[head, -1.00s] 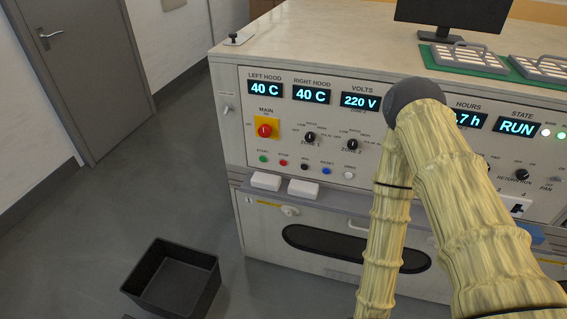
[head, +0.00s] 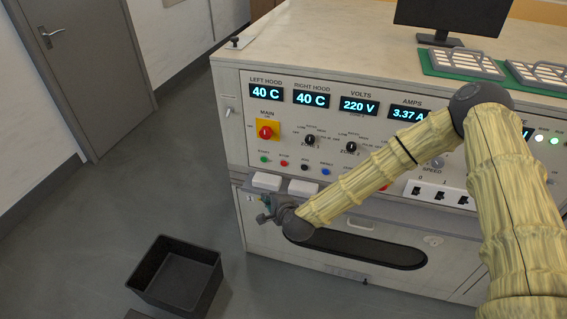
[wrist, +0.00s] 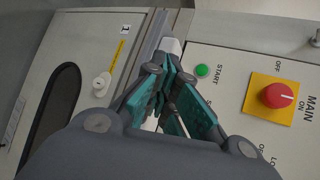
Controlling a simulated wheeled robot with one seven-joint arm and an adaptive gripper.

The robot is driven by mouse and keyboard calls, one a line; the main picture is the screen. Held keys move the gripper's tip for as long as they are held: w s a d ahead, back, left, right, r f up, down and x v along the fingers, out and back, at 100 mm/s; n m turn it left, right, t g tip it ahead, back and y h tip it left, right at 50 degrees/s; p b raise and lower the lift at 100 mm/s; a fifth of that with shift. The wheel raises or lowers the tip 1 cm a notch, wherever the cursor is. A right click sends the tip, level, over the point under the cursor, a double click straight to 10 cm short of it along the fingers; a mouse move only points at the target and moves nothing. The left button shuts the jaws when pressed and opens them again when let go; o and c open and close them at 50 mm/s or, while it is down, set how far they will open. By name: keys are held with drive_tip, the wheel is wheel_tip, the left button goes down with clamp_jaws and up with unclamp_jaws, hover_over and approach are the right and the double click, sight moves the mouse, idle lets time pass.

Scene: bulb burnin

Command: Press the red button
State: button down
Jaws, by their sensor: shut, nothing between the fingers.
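A small red button (head: 284,163) sits in the row of small buttons on the panel's lower left, just right of the green START button (head: 264,159). My gripper (head: 264,208) is below that row, near the ledge at the panel's lower left corner, apart from the red button. In the wrist view my teal-fingered gripper (wrist: 168,74) is shut and empty. The green START button (wrist: 202,71) shows beside the fingers; the small red button is hidden there. A larger red MAIN knob on a yellow plate (wrist: 277,95) stands farther right; it also shows in the head view (head: 265,132).
Two white blocks (head: 267,181) (head: 303,187) lie on the ledge above my gripper. A black open bin (head: 214,284) stands on the floor at lower left. My forearm crosses the panel's front on the right. A monitor (head: 455,14) and wire racks stand on top.

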sight(284, 163)
drive_tip(key=shift+w+r+m+t, duration=0.3)
drive_tip(key=shift+w+r+m, duration=0.3)
drive_tip(key=shift+w+r, duration=0.6)
drive_tip(key=shift+w, duration=0.15)
drive_tip(key=w, duration=0.2)
drive_tip(key=w+d, duration=0.2)
drive_tip(key=w, duration=0.1)
drive_tip(key=shift+w, duration=0.35)
drive_tip(key=shift+w+d+b, duration=0.2)
drive_tip(key=shift+w, duration=0.4)
drive_tip(key=shift+w+d+b, duration=0.15)
drive_tip(key=shift+w+b, duration=0.05)
drive_tip(key=shift+w, duration=0.35)
drive_tip(key=shift+w, duration=0.1)
drive_tip(key=shift+w+d+b, duration=0.15)
drive_tip(key=shift+w+b, duration=0.15)
drive_tip(key=shift+b, duration=0.05)
